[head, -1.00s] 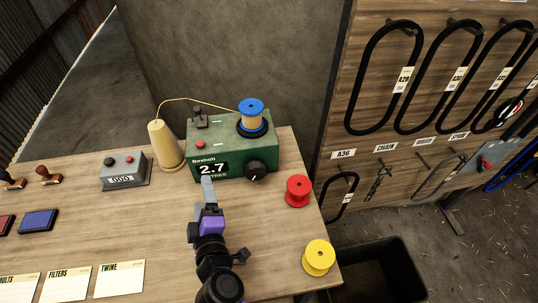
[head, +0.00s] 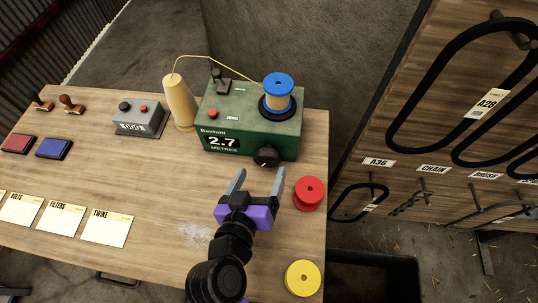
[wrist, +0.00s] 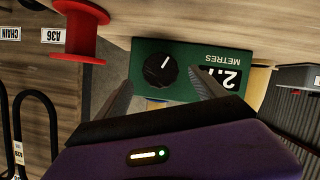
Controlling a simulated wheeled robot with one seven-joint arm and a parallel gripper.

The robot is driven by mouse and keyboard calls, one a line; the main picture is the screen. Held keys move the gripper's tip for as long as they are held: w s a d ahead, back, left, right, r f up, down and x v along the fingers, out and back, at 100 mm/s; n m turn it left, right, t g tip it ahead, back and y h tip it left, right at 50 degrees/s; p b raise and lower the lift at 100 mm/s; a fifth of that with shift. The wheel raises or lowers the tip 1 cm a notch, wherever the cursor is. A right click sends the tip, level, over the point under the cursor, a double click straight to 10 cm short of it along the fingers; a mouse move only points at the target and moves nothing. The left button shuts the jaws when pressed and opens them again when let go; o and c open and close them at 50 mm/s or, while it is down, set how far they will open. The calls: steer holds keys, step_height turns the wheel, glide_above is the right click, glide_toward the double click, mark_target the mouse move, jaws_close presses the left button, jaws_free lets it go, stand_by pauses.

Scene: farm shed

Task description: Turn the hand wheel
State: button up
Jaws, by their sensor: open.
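The green winding machine (head: 228,117) stands at the back right of the bench, with a display reading 2.7 metres. Its black round knob with a white pointer line (head: 266,156), the likely hand wheel, is on the front face at lower right. A blue spool (head: 278,88) wound with twine sits on top. My gripper (head: 259,178) is open and empty, in front of the machine just below the knob. In the wrist view the knob (wrist: 153,70) shows upside down between the spread fingers, apart from them.
A red spool (head: 309,192) stands close right of my gripper, and a yellow spool (head: 303,278) at the front right. A twine cone (head: 180,104) and grey counter box (head: 139,119) are left of the machine. The bench middle is clear.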

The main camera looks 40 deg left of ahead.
mark_target(266, 162)
steer(key=p+x, duration=0.1)
steer(key=x, duration=0.5)
steer(key=shift+w+a+f, duration=0.1)
steer(key=shift+w, duration=0.15)
steer(key=c, duration=1.4)
steer(key=shift+o, duration=0.2)
steer(key=shift+f+n+h+b, duration=0.2)
steer(key=shift+n+h+b, duration=0.1)
steer(key=shift+n+b, duration=0.4)
steer(key=shift+r+n+t+h+b, duration=0.1)
steer(key=shift+n+t+h+b, duration=0.2)
steer(key=shift+n+t+b, duration=0.15)
steer(key=o, duration=1.4)
steer(key=shift+r, duration=0.1)
steer(key=shift+c, duration=0.2)
steer(key=shift+s, duration=0.15)
